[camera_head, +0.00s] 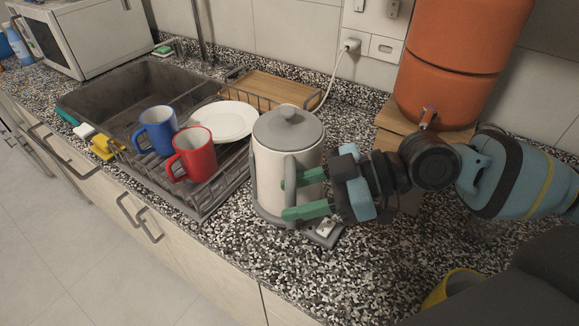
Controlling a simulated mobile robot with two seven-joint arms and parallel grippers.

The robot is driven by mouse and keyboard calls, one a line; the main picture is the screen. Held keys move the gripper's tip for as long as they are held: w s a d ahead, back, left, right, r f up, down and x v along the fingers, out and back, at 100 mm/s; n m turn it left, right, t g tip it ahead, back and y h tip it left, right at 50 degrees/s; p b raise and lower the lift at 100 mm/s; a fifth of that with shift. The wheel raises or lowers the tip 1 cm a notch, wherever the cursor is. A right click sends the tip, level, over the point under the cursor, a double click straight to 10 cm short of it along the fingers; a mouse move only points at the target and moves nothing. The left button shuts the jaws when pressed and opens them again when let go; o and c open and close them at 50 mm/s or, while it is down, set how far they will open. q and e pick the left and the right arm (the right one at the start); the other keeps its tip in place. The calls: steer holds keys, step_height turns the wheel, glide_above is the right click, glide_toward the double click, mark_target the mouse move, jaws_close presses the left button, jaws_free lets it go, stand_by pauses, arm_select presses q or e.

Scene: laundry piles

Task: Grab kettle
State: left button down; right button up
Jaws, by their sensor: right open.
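The kettle (268,166) is white with a grey lid, grey handle (290,168) and grey base. It stands upright on the counter, right of the dish rack. My right gripper (284,199) reaches in from the right at the kettle's lower half. Its two green fingers are spread, one above the other, close to the handle. I cannot tell whether the handle lies between them or whether they touch it. The gripper and arm hide part of the counter behind. My left gripper is not in view.
A dish rack (206,205) with a blue mug (157,131), a red mug (196,155) and a white plate (226,120) is on the left. An orange dispenser (455,60) stands behind my arm. A yellow mug (452,284) is at the lower right.

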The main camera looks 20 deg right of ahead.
steer(key=shift+w+a+f, duration=0.2)
steer(key=shift+a+f, duration=0.1)
steer(key=shift+a, duration=0.35)
jaws_close()
stand_by(0.9)
steer(key=shift+r, duration=0.2)
